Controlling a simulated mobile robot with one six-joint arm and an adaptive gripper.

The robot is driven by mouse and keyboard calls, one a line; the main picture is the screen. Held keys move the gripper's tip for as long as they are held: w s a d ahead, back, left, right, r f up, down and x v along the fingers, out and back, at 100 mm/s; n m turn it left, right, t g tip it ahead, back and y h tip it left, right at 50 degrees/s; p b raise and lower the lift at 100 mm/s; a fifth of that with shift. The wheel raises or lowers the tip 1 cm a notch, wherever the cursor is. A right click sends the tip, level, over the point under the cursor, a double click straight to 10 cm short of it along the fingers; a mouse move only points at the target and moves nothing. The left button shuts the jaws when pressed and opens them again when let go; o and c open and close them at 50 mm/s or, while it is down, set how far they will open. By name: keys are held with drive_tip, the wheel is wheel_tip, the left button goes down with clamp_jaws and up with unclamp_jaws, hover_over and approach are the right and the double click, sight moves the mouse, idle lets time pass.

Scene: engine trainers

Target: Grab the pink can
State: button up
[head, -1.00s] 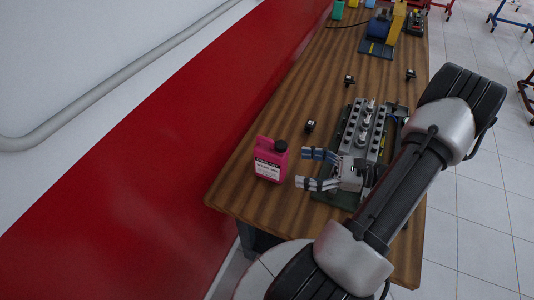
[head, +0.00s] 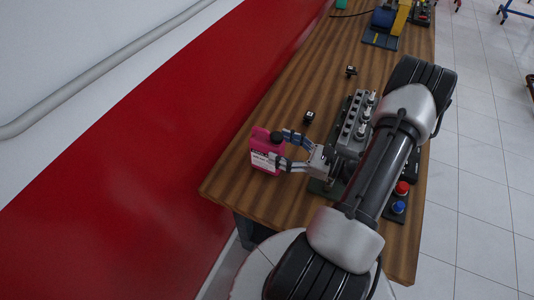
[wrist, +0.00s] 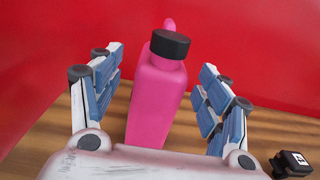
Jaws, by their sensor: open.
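The pink can (head: 262,150), with a black cap and a white label, stands upright on the wooden table near its left edge. My gripper (head: 279,148) is at the can, with its fingers reaching left along the can's near and far sides. In the wrist view the can (wrist: 156,100) stands between the two open fingers of my gripper (wrist: 160,95), with a visible gap on each side. The lower part of the can is hidden behind the gripper's palm.
The wooden table (head: 300,90) runs along a red and white wall (head: 130,150). A metal engine block (head: 355,125) lies under my arm. A small black block (head: 308,117) is behind the can, and it also shows in the wrist view (wrist: 291,163). Red and blue buttons (head: 400,195) are at right.

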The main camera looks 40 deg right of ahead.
sight(267, 140)
drive_tip(key=b+x, duration=0.1)
drive_tip(key=x, duration=0.4)
drive_tip(key=shift+w, duration=0.2)
drive_tip(key=shift+c, duration=0.6)
clamp_jaws()
idle(0.4)
